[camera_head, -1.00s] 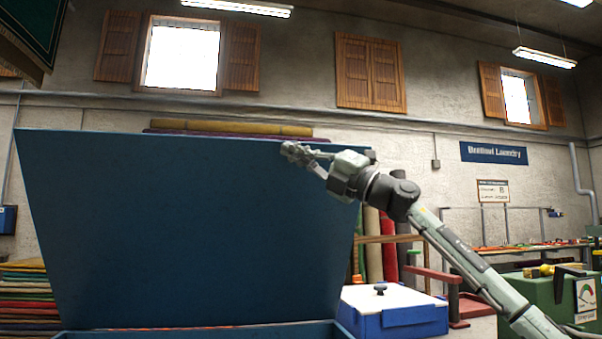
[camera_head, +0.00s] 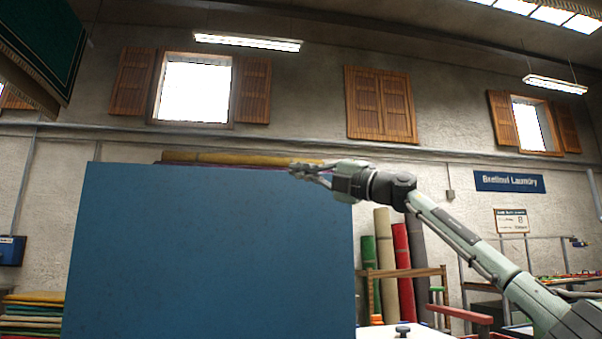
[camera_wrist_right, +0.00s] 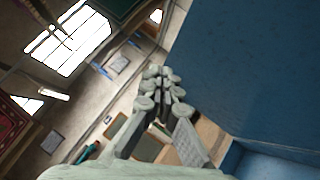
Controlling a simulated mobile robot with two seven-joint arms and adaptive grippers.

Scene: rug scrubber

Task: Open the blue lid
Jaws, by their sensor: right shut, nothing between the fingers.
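The blue lid (camera_head: 210,255) stands raised in the head view, a large flat panel filling the left and middle. It is close to upright. My right gripper (camera_head: 298,170) is shut and empty at the lid's top edge, near its upper right corner. I cannot tell from the head view whether it touches the lid. In the right wrist view the closed fingers (camera_wrist_right: 162,78) show beside the lid (camera_wrist_right: 255,70), which fills the right side. My left gripper is not in view.
Rolled rugs (camera_head: 402,262) stand behind a wooden rack (camera_head: 400,271) right of the lid. A white top with a dark knob (camera_head: 402,330) shows at the bottom. Stacked rugs (camera_head: 32,312) lie at the left. A red bar (camera_head: 458,313) is at the lower right.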

